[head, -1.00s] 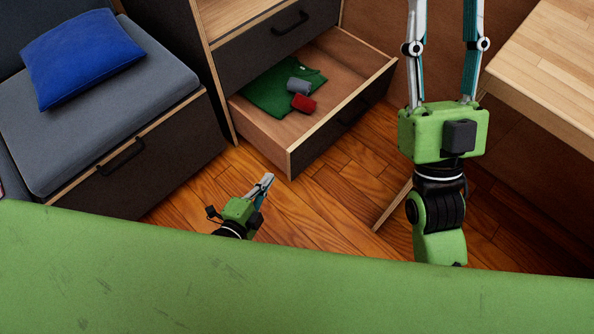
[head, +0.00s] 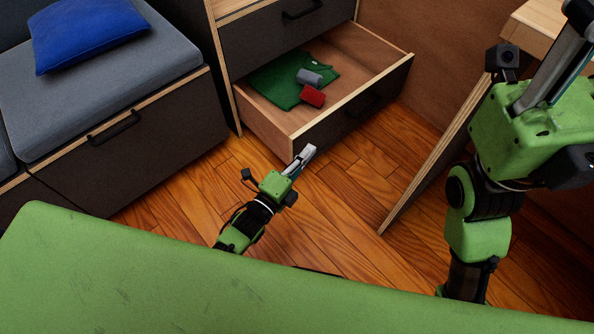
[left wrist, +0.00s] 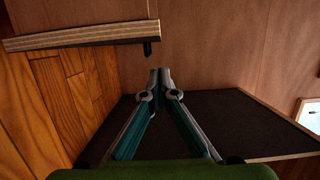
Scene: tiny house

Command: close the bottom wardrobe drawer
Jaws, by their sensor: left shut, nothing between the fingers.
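The bottom wardrobe drawer (head: 345,118) stands pulled out in the head view, its dark front with a black handle facing the floor area. A green folded garment (head: 285,80), a grey rolled item (head: 310,77) and a red one (head: 313,95) lie inside it. My left gripper (head: 309,151) is shut and empty, near the front's left corner; I cannot tell whether it touches. In the left wrist view, its closed fingers (left wrist: 159,72) show before a dark panel (left wrist: 215,115), apparently the drawer front. My right gripper (head: 565,50) is at the right, its fingertips out of frame.
The closed drawer (head: 285,30) above has a black handle. A grey cushioned bench (head: 115,85) with a blue pillow (head: 85,32) stands left. A wooden desk (head: 530,25) with a slanting leg panel (head: 435,160) is at right. Wooden floor (head: 340,200) between them is clear.

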